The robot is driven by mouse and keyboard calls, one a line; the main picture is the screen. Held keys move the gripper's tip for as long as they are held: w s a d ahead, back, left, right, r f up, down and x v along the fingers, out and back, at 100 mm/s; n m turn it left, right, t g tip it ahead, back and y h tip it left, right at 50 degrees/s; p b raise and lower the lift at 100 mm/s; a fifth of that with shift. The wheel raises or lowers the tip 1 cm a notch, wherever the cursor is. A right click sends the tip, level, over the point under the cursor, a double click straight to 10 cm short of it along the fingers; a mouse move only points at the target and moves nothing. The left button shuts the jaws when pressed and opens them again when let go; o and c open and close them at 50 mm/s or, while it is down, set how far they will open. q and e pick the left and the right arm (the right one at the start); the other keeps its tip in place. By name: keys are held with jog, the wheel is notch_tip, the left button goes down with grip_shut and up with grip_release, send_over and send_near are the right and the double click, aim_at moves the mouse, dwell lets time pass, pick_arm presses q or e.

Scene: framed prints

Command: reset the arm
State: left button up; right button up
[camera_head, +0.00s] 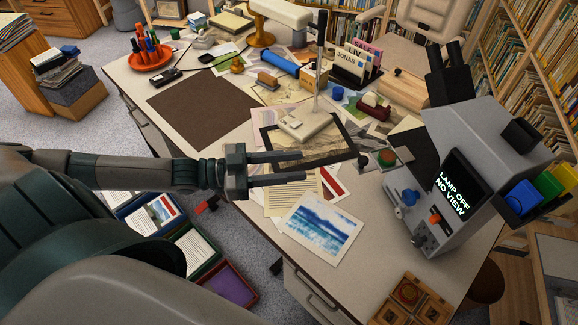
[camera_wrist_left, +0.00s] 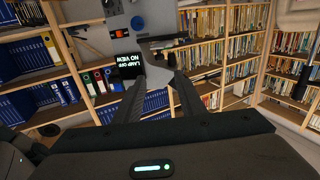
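My left arm (camera_head: 120,170) reaches in from the left across the desk. Its gripper (camera_head: 300,166) is open, with a clear gap between the two straight fingers, and points right. In the head view the fingers overlap the near left part of a dark-framed print (camera_head: 325,155); I cannot tell whether they touch it. In the left wrist view the open fingers (camera_wrist_left: 160,78) hold nothing, with shelves and a grey machine beyond. My right gripper is in neither view.
The desk (camera_head: 210,143) is cluttered. A blue seascape print (camera_head: 320,229) lies near its front edge. The grey machine (camera_head: 478,150), reading "LAMP OFF NO VIEW", stands at right. Trays (camera_head: 227,285) sit below, left.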

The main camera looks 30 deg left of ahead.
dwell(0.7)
pick_arm(q)
jog(key=s+d+f+n+y, duration=0.3)
jog(key=d+f+y, duration=0.4)
jog(key=f, duration=0.5)
jog(key=s+f+n+g+y, duration=0.1)
jog(key=s, duration=0.1)
jog(key=s+a+f+n+g+y, duration=0.1)
jog(key=f+y, duration=0.1)
jog(key=s+f+g+y, duration=0.1)
jog(key=s, duration=0.1)
jog(key=shift+s+a+f+n, duration=0.3)
jog(key=shift+f+n, duration=0.05)
jog(key=shift+n, duration=0.05)
jog(key=s+a+f+n+g+y, duration=0.1)
jog(key=s+f+g, duration=0.15)
jog(key=s, duration=0.35)
jog(key=s+a+f+n+g+y, duration=0.1)
jog(key=s+g+y, duration=0.15)
jog(key=s, duration=0.25)
notch_tip(320, 180, down, 27)
jog(key=s+g, duration=0.1)
jog(key=s+a+f, duration=0.1)
jog(key=s+f, duration=0.8)
jog(key=s+a+f+g, duration=0.1)
jog(key=s+a+f, duration=0.1)
jog(key=s+f, duration=0.7)
jog(key=shift+s+a+f, duration=0.2)
jog(key=shift+s+a, duration=0.05)
jog(key=shift+s, duration=0.05)
